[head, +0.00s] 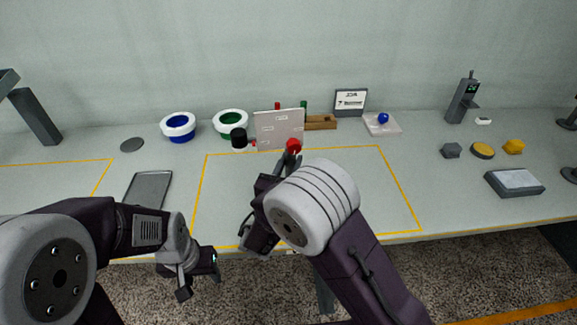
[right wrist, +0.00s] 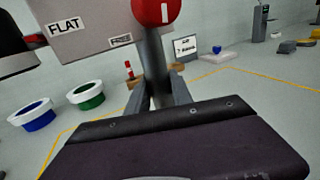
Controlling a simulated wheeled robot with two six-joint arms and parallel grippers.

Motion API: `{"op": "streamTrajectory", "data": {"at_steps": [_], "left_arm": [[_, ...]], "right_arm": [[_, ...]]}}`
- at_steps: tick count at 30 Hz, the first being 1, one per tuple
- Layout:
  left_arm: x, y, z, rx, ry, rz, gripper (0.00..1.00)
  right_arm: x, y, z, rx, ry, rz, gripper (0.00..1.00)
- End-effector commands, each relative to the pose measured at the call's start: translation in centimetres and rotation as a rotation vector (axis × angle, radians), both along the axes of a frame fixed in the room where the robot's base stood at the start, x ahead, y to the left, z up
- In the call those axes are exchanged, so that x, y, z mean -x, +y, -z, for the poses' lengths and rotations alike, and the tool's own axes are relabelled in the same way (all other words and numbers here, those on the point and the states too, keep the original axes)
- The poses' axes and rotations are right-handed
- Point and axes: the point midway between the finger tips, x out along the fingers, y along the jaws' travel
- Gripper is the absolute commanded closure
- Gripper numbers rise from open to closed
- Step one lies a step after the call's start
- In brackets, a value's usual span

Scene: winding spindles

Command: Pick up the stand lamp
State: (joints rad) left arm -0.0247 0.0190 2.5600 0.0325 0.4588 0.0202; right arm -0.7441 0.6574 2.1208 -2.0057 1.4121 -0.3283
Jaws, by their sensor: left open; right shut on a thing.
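My right gripper (head: 288,162) is shut on a thin grey post (right wrist: 154,60) with a round red head (head: 294,145). The red head also shows in the right wrist view (right wrist: 156,10), with a white mark on it, above the two fingers. This may be the stand lamp; I cannot be sure. Its foot is hidden, so I cannot tell whether it touches the table. My left gripper (head: 203,279) is open and empty, in front of the table's near edge.
A pale labelled board (head: 279,128) stands behind the red head, beside a black-topped thing (head: 238,137). Blue-centred (head: 178,127) and green-centred (head: 230,122) white rings are to the left. A grey tray (head: 148,189) lies at left. The yellow-outlined area (head: 385,200) is clear at right.

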Motion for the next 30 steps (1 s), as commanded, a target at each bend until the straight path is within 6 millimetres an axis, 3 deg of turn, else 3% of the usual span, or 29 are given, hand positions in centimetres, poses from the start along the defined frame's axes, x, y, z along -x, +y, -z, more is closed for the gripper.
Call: {"op": "streamTrajectory", "data": {"at_steps": [21,26,30], "left_arm": [[0.0,0.0,-0.1,0.000,0.000,0.000,0.48],[0.0,0.0,-0.4,0.000,0.000,0.000,0.48],[0.0,0.0,-0.9,0.000,0.000,0.000,0.48]], "right_arm": [[0.0,0.0,-0.2,-0.001,-0.001,0.001,1.00],[0.0,0.0,-1.6,-0.002,-0.004,0.001,1.00],[0.0,0.0,-3.8,-0.004,-0.006,0.001,1.00]]}}
